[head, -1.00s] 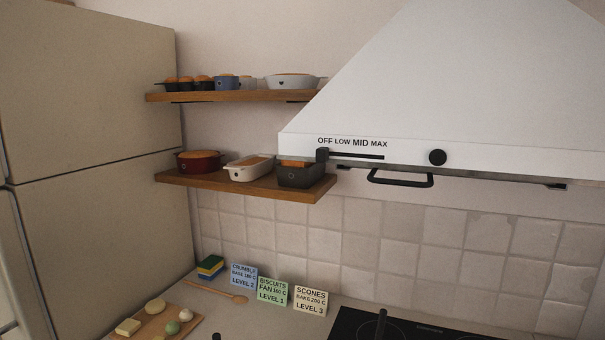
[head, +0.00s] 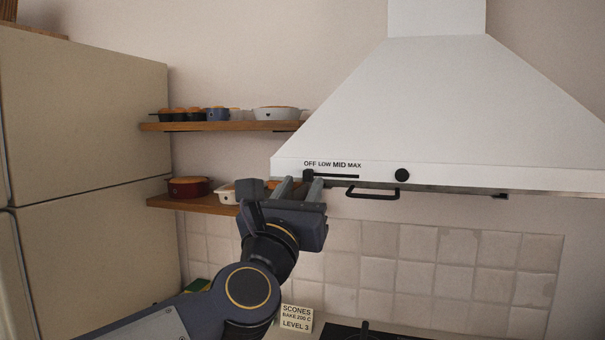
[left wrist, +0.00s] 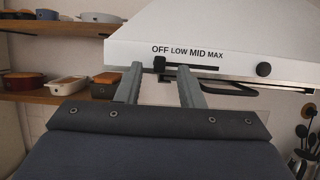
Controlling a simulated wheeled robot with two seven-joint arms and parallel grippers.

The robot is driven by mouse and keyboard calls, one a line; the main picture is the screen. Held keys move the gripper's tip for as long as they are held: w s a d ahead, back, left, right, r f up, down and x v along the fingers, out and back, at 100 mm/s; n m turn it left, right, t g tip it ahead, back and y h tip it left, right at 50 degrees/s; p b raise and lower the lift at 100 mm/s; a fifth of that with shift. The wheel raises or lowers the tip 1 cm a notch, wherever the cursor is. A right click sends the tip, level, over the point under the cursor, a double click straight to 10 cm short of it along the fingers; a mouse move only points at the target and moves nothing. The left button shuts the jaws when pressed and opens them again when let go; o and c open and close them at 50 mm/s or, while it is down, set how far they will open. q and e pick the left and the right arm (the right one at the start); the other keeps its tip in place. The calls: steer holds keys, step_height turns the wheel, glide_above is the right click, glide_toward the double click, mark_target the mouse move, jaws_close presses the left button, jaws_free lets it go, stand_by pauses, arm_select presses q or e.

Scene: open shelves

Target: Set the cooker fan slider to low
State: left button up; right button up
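The white cooker hood (head: 430,115) carries the fan slider (head: 308,175), a small black block at the left end of a dark slot, under the word OFF. The labels OFF LOW MID MAX (head: 333,164) run above the slot. My left gripper (head: 299,185) is raised just below and in front of the slider, fingers open and pointing at the hood. In the left wrist view the slider (left wrist: 159,63) shows beyond and between the two spread fingers (left wrist: 160,82), nearer the left one, with nothing held. Contact is not visible. My right gripper is not in view.
Two wooden shelves (head: 215,126) with dishes are to the left, the lower one close behind my gripper. A fridge (head: 85,130) stands far left.

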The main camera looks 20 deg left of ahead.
mark_target(308, 175)
arm_select(q)
steer(key=shift+x, duration=1.2)
steer(key=shift+c, duration=0.2)
jaws_close()
